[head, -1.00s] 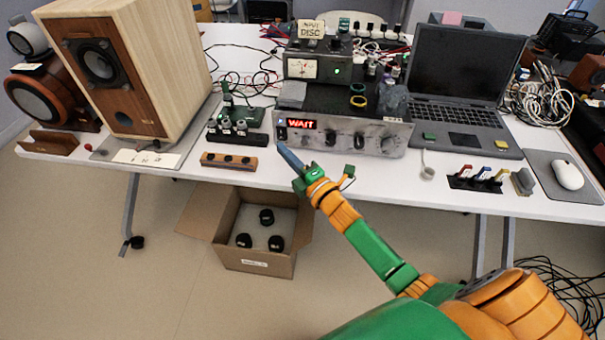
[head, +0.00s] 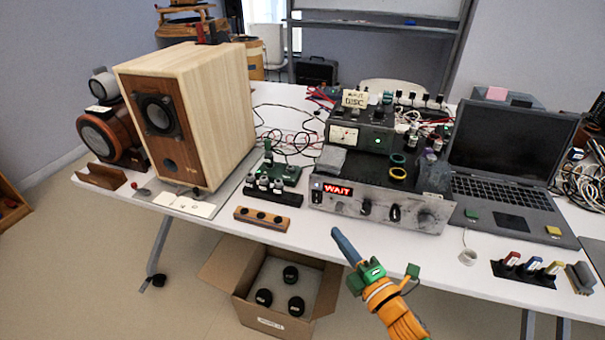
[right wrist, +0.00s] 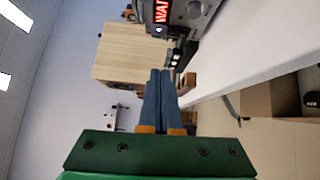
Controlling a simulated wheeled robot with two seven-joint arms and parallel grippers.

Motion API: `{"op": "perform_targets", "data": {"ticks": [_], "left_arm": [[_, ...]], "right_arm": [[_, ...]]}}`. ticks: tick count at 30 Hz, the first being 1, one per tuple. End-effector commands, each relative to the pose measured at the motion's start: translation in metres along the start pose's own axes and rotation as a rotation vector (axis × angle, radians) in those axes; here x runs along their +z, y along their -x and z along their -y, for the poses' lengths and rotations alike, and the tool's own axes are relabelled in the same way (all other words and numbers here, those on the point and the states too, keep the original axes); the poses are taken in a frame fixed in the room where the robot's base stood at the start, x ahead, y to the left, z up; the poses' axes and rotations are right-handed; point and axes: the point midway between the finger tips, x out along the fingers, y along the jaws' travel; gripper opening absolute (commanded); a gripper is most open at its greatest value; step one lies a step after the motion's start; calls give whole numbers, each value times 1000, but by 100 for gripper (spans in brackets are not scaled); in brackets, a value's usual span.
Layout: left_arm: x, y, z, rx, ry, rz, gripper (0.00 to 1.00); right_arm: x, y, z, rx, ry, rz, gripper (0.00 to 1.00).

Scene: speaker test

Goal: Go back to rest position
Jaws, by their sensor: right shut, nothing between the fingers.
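My right gripper (head: 345,247) is over the front edge of the white table, in front of the amplifier (head: 377,203) with the red WAIT display. Its blue fingers are together with nothing between them. In the right wrist view the fingers (right wrist: 159,100) also lie side by side, pointing toward the wooden speaker. My right arm, orange and green, comes in from the bottom of the head view. My left gripper is in neither view.
The wooden speaker (head: 217,120) stands at the left of the table. A laptop (head: 505,170) is at the right. A wooden block with holes (head: 262,219) lies near the front edge. An open cardboard box (head: 238,299) with several black round parts sits on the floor below.

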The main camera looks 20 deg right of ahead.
Motion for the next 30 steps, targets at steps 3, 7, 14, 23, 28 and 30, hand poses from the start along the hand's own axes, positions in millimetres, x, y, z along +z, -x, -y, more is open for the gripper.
{"op": "perform_targets", "data": {"ticks": [3, 7, 14, 23, 28, 30], "left_arm": [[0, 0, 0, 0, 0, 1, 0], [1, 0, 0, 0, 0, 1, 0], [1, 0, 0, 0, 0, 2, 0], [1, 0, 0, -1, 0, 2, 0], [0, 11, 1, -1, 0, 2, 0], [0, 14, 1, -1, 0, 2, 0]], "right_arm": [[5, 6, 13, -91, -153, 87, 0], [8, 36, 52, -324, -544, 315, 0], [-22, 108, 96, -650, -1015, 650, 0], [-78, 209, 107, -1003, -1353, 1037, 0], [-77, 202, 151, -1027, -1330, 1051, 0], [-78, 203, 169, -1039, -1323, 1058, 0]]}}
